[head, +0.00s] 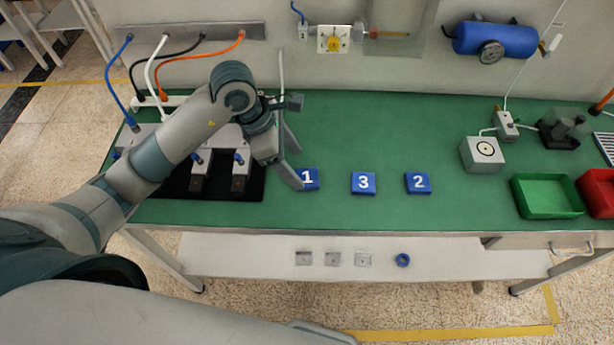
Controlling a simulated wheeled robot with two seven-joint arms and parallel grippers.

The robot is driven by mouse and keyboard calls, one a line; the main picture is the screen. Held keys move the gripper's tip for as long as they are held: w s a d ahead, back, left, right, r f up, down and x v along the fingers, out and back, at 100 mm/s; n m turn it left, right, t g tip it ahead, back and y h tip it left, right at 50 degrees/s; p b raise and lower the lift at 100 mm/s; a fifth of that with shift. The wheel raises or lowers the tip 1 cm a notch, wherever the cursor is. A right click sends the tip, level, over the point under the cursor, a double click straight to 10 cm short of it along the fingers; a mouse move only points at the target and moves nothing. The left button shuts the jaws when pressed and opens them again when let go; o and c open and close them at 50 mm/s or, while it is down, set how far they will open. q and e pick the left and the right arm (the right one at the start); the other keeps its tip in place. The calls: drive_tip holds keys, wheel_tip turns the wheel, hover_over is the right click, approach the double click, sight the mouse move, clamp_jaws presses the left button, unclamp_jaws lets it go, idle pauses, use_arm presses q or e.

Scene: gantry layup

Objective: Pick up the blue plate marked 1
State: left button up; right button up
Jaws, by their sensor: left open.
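The blue plate marked 1 (312,180) lies flat on the green bench top, and its left edge is partly hidden by my gripper. My left gripper (297,170) is open, with one finger beside the plate's left edge and the other behind and above it. I cannot tell whether a finger touches the plate. The blue plate marked 3 (363,184) and the blue plate marked 2 (418,183) lie to its right, spaced apart. My right gripper is not in view.
A black mat (253,188) with grey fixtures (238,180) lies left, partly under my left arm. A grey box (482,154), a green bin (546,197) and a red bin (598,192) stand right. The green bench (340,135) is clear behind the plates.

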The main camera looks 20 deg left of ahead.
sight(307, 177)
use_arm(q)
drive_tip(key=shift+d+f+p, duration=0.25)
drive_tip(key=shift+f+p, duration=0.25)
drive_tip(key=p+x, duration=0.1)
drive_tip(key=x, duration=0.2)
drive_tip(key=shift+w, duration=0.15)
drive_tip(key=shift+w+d+f, duration=0.1)
drive_tip(key=shift+f, duration=0.35)
drive_tip(key=c, duration=1.1)
